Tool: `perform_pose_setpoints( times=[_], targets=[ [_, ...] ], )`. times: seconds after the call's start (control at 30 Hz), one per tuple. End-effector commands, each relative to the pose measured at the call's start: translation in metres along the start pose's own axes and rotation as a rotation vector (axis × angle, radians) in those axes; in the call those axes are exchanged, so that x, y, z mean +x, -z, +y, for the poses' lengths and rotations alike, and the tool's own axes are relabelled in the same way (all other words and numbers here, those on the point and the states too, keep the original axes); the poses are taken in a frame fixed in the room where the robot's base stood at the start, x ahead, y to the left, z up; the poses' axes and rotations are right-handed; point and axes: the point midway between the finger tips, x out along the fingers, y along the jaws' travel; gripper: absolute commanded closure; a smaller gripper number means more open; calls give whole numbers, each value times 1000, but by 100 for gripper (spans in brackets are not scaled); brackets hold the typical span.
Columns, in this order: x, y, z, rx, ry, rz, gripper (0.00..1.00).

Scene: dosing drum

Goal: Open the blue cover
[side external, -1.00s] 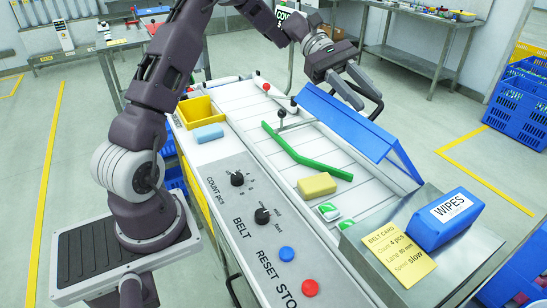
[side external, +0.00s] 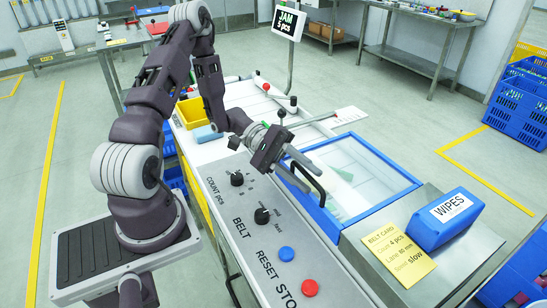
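The blue cover (side external: 381,208) is a blue frame around a clear pane. It lies down flat over the near right part of the belt. Its black loop handle (side external: 318,186) stands at its left edge. My gripper (side external: 297,169) is at this handle, above the left edge of the cover. Its two fingers look apart, with the handle close beside or between them; I cannot tell whether they touch it. What lies under the pane shows only as pale and faint green shapes.
A screen (side external: 288,24) reads JAM. A blue WIPES pack (side external: 446,218) and a yellow belt card (side external: 399,252) are on the metal surface at right. The control panel (side external: 240,225) has knobs and buttons. A yellow bin (side external: 189,112) and light blue block (side external: 206,134) are behind my arm.

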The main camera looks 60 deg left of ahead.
Motion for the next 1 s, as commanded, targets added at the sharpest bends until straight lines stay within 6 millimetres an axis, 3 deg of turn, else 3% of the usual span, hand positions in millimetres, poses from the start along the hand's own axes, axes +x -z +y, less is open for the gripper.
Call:
perform_pose_setpoints(
  times=[0.03, 0.2, 0.4, 0.7, 1.0],
  targets=[
    [-17, 2, 2, 6, 0, 13, 67],
    [-61, 2, 2, 5, 2, 12, 67],
    [-42, -45, 20, 94, 293, -58, 67],
    [-28, -107, 30, 250, 683, -57, 67],
    [-28, -131, 32, 331, 831, -22, 67]
  ],
)
